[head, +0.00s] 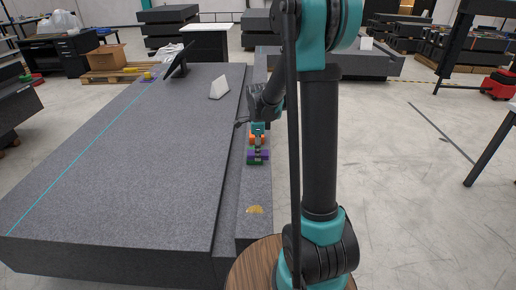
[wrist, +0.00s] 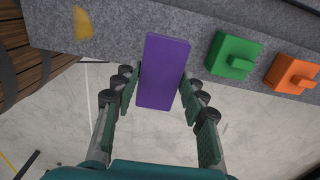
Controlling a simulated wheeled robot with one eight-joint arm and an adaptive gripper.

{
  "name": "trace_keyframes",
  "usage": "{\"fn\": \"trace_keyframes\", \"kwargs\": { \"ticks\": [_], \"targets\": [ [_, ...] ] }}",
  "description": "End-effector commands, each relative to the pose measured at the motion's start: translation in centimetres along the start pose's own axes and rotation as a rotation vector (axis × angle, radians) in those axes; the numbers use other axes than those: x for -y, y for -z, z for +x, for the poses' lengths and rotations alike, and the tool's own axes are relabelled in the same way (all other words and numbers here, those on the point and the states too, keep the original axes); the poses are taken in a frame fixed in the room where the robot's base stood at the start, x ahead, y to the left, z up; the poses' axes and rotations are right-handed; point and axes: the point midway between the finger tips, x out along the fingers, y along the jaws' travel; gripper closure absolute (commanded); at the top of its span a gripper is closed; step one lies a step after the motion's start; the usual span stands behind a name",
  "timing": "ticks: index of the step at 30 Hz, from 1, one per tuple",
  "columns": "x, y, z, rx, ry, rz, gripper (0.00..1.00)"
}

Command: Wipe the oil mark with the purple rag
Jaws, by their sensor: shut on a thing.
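The purple rag (wrist: 162,70) is a flat, block-like piece between my gripper's fingers in the wrist view. It also shows in the head view (head: 264,154). My gripper (wrist: 161,75) is shut on it, with a finger at each long side. The rag overlaps the edge of the grey granite ledge (head: 257,185); I cannot tell its exact height. The oil mark (head: 255,210) is a small yellow-brown patch on the ledge, nearer my base than the rag. In the wrist view the oil mark (wrist: 83,23) lies at the upper left, apart from the rag and uncovered.
A green block with a knob (wrist: 234,55) and an orange one (wrist: 291,73) sit on the ledge right of the rag in the wrist view. A large granite bed (head: 140,165) stands left of the ledge. A round wooden top (head: 258,268) is near my base.

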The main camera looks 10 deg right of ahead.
Motion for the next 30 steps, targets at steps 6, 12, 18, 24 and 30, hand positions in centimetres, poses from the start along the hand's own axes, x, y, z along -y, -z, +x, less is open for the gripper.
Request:
{"fn": "trace_keyframes", "kwargs": {
  "ticks": [6, 12, 18, 24, 30],
  "targets": [
    [0.0, 0.0, 1.2, 0.000, 0.000, 0.000, 0.81],
    [0.0, 0.0, 2.3, 0.000, 0.000, 0.000, 0.81],
    [0.0, 0.0, 3.4, 0.000, 0.000, 0.000, 0.81],
    [0.0, 0.0, 4.5, 0.000, 0.000, 0.000, 0.81],
    [0.0, 0.0, 5.5, 0.000, 0.000, 0.000, 0.81]
  ]
}}
